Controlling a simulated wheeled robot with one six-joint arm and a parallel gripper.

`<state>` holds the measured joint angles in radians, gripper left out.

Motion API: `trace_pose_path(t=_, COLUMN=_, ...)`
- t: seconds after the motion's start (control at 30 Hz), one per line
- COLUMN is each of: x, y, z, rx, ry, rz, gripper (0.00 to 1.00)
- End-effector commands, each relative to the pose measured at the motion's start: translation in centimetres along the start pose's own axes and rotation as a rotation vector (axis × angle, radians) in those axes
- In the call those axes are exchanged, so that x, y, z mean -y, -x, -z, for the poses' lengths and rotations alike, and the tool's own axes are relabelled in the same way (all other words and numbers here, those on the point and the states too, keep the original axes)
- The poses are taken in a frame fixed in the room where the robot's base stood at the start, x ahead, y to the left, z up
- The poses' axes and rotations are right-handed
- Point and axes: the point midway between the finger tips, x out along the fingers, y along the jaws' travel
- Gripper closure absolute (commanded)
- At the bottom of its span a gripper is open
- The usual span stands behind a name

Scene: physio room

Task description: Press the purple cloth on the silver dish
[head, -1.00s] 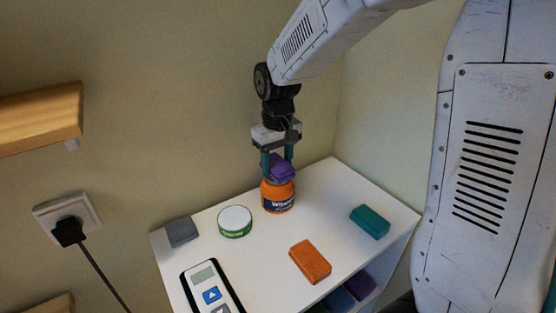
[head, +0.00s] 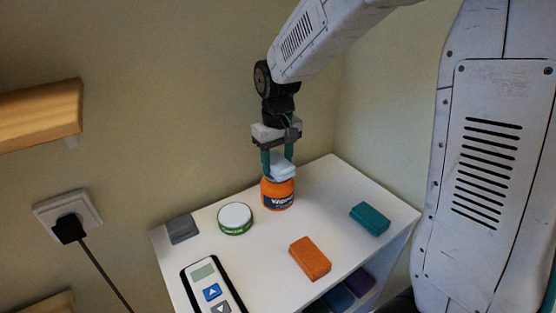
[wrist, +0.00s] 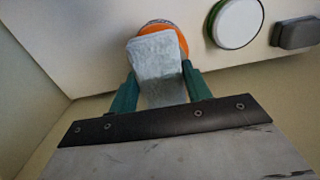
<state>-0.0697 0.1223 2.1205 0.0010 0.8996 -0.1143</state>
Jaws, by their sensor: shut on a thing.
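My gripper (head: 279,170) is shut on a pale blue-white folded cloth (head: 283,173), which also shows between the green fingers in the wrist view (wrist: 157,62). The held cloth is right at the top of an orange jar (head: 278,196); I cannot tell whether they touch. A purple piece (head: 359,283), perhaps a folded cloth, lies on the lower shelf under the tabletop, partly hidden. I see no silver dish in either view.
The white tabletop (head: 265,260) also carries a white-lidded green tub (head: 235,218), a grey block (head: 182,229), an orange block (head: 310,259), a teal block (head: 370,219) and a handheld device (head: 207,285). A wall stands close behind. The table's middle is clear.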

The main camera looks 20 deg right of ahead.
Motion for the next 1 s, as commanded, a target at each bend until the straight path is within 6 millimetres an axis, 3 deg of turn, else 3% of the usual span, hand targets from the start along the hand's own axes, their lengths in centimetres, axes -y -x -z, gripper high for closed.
trace_pose_path(t=0.7, x=0.0, y=5.8, z=0.1, rx=-0.003, ry=0.000, rz=0.000, gripper=0.70)
trace_pose_path(t=1.0, x=0.0, y=6.7, z=0.0, rx=-0.001, ry=0.000, rz=0.000, gripper=0.70)
